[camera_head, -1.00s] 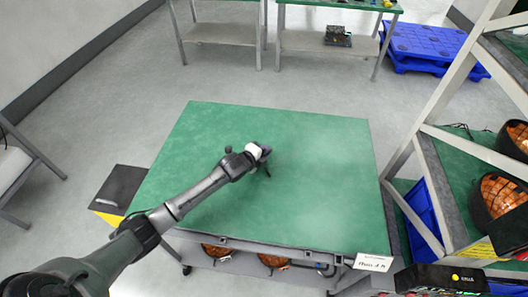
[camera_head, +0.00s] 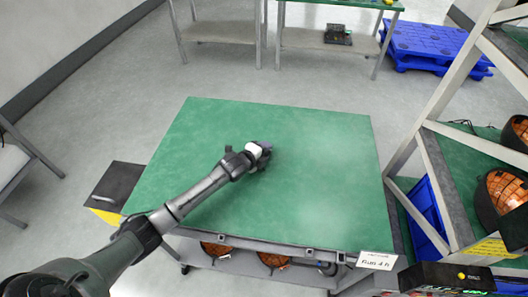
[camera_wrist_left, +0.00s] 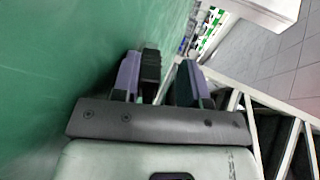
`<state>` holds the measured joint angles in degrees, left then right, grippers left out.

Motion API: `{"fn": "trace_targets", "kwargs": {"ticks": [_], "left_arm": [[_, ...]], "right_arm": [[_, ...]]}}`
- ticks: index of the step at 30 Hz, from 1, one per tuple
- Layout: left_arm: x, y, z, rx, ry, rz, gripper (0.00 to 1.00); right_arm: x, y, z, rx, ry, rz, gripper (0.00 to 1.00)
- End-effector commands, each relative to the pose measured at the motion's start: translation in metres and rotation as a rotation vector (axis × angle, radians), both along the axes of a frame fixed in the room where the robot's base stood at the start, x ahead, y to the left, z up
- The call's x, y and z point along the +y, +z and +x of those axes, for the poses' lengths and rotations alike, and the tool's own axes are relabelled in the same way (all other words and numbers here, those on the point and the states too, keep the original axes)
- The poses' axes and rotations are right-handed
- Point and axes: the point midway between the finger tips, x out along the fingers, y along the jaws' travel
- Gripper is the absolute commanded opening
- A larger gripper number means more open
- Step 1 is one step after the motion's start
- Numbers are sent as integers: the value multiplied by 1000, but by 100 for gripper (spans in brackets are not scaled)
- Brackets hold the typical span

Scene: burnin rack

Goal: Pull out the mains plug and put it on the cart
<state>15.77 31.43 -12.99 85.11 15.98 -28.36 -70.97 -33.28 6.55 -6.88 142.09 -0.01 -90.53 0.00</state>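The green-topped cart (camera_head: 310,205) stands in front of me, and its visible top is bare apart from my arm above it. My left gripper (camera_head: 266,148) is over the middle of the cart top. In the left wrist view its two purple and black fingers (camera_wrist_left: 168,82) stand apart with a narrow gap. I see nothing held between them. I cannot make out the mains plug in either view. My right gripper is not in view.
A rack (camera_head: 404,158) with dark-rimmed orange-brown domed items stands close on the right. A black box (camera_head: 445,278) is at the lower right. A blue pallet (camera_head: 430,46) and another table (camera_head: 335,17) are at the back.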

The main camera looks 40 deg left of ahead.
Motion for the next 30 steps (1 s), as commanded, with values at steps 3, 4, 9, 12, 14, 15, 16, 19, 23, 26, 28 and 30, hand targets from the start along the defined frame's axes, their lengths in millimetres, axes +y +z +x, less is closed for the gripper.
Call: {"fn": "trace_targets", "kwargs": {"ticks": [3,4,9,12,14,15,16,19,23,26,28,30], "left_arm": [[1,-7,-2,16,3,1,48],[1,-8,-3,17,3,1,48],[1,-10,-3,22,4,1,48],[1,-11,-4,24,5,2,48],[1,-12,-4,25,4,3,48],[1,-12,-4,26,4,3,48],[1,-12,-5,26,4,3,48],[1,-9,-10,27,4,3,48],[1,0,-27,25,2,5,48],[1,10,-45,22,2,4,48],[0,18,-58,18,0,5,48],[0,24,-70,15,0,3,48]], "right_arm": [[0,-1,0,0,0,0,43],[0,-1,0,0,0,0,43],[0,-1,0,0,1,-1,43],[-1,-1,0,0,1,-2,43],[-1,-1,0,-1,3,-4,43],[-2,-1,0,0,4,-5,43],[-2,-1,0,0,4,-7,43],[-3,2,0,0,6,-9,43],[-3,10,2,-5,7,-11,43],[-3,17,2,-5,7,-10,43],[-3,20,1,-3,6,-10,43],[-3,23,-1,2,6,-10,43]]}}
